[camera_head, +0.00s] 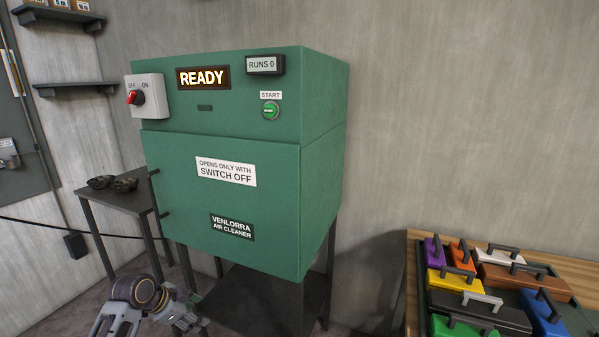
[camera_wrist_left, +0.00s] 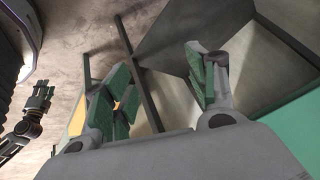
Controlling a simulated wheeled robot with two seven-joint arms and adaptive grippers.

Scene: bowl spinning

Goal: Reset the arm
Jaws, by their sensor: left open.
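My left gripper (camera_head: 186,316) is low in the head view, in front of and below the green air cleaner (camera_head: 265,215). In the left wrist view its two green-padded fingers (camera_wrist_left: 160,92) are spread apart with nothing between them. The cleaner's door is shut. Its display (camera_head: 203,78) reads READY and its counter (camera_head: 265,65) reads RUNS 0. The red switch knob (camera_head: 133,98) sits on a white box at the upper left. A dark jointed hand (camera_wrist_left: 38,105), apparently my right gripper, shows at the left wrist view's left edge; its opening is unclear.
A dark side table (camera_head: 108,196) with two dark bowls (camera_head: 112,183) stands left of the cleaner. At the right, a wooden table (camera_head: 412,290) bears several colored handled boxes. Wall shelves (camera_head: 85,87) are at the upper left. A dark stand (camera_head: 325,290) supports the cleaner.

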